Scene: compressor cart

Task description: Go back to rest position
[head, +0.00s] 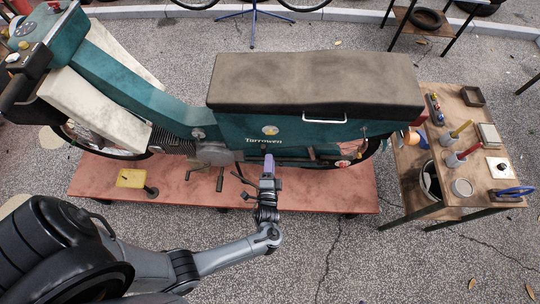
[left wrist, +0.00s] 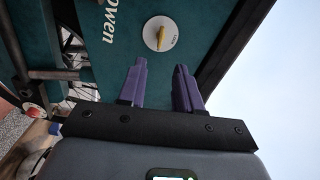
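My left arm comes in from the lower left in the head view. Its left gripper (head: 268,163) is in front of the teal side panel of the scooter (head: 232,132). In the left wrist view, the two purple fingers of the left gripper (left wrist: 160,85) stand apart with nothing between them. The dial also shows in the head view (head: 270,130), just above the gripper. I cannot tell whether the fingertips touch the panel. My right gripper is in neither view.
The scooter stands on a low red platform (head: 335,195). A yellow block (head: 131,178) sits on its left part. At the right, a wooden table (head: 467,190) holds cups, tools and small trays. Open paving (head: 350,255) lies in front of the platform.

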